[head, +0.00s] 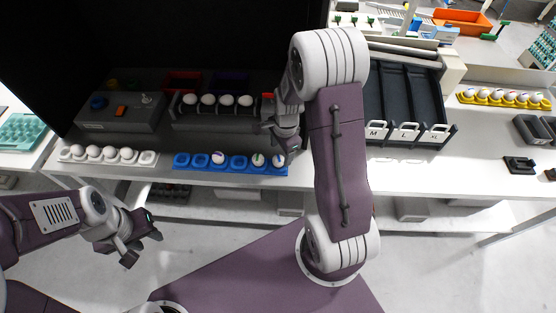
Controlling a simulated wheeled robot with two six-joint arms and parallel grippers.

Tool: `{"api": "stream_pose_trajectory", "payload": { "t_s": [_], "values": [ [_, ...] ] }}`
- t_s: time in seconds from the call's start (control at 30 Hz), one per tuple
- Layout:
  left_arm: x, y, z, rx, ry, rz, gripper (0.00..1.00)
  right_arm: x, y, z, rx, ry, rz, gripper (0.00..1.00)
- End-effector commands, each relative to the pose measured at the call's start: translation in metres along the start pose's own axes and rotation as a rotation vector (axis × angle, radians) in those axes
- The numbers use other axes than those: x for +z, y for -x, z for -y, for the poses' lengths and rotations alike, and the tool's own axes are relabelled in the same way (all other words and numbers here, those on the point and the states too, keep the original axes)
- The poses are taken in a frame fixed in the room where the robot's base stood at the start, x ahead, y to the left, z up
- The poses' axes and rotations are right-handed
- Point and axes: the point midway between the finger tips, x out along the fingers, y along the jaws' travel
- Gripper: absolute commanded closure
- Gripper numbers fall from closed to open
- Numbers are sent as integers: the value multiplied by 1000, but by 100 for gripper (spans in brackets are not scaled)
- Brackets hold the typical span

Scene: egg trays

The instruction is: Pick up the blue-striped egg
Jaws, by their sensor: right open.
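A blue egg tray (200,168) lies along the table's front edge, with some cups empty. It holds an egg with a dark purplish or blue stripe (218,158), a green-marked egg (258,160) and another marked egg (278,161) at its right end. The stripes are too small to tell for sure which egg is blue-striped. My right gripper (289,152) is open, pointing down over the tray's right end, close to the end egg; I cannot tell whether it touches. My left gripper (140,248) is open and empty, in front of and below the table edge.
A white tray (147,158) of plain eggs lies left of the blue tray. Behind are a grey control box (120,118) and a dark rack with white eggs (226,100). Black lanes (405,95) marked M, L and a yellow egg tray (503,100) stand to the right.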

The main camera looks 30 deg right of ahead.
Motion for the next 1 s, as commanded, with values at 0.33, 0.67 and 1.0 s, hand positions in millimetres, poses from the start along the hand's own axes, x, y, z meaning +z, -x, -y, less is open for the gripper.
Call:
{"api": "stream_pose_trajectory", "payload": {
  "t_s": [0.33, 0.67, 1.0],
  "values": [
    [-1, 4, 0, 0, 0, -1, 64, 0, -34, -1, 4, 0, 1, 35],
    [-1, 3, 0, 0, 0, 0, 64, -1, -62, 0, -3, 0, -1, 35],
    [-1, 3, 0, 0, 0, -1, 64, 0, -62, 0, -2, 0, 0, 72]
  ]
}}
